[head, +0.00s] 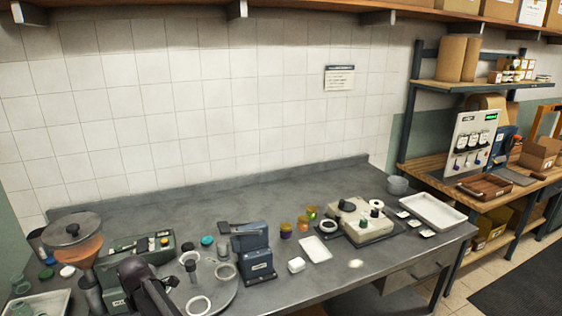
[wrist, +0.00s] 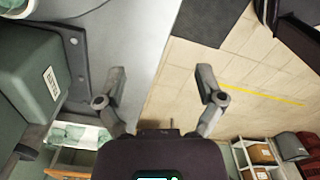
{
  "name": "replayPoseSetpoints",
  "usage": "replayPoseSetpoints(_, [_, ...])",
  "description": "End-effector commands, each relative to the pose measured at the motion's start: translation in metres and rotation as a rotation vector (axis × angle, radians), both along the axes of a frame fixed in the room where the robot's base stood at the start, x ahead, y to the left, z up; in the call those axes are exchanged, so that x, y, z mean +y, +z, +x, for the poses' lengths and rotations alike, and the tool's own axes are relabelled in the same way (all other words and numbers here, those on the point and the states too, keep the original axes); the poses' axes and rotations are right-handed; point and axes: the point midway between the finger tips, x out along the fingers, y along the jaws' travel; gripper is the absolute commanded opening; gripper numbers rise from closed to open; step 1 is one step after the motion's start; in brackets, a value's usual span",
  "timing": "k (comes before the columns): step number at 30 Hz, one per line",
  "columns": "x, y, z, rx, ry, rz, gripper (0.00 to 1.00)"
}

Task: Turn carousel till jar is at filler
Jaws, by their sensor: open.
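My dark arm covers the carousel's left side. In the wrist view my gripper (wrist: 161,80) is open and empty, its two fingers apart. Its fingertips are hidden in the head view.
A white tray (head: 315,249) and a beige device (head: 362,218) are further right. The wrist view shows a green housing (wrist: 28,75) at left and tiled floor (wrist: 225,95).

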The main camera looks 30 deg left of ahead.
Motion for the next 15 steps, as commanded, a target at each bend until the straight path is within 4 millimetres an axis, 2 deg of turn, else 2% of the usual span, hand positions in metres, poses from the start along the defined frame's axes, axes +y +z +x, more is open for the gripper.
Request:
replayPoseSetpoints(9, [-0.079, 0.000, 0.088, 0.000, -0.309, 0.000, 0.87])
replayPoseSetpoints(15, [-0.136, 0.000, 0.140, 0.000, -0.521, 0.000, 0.87])
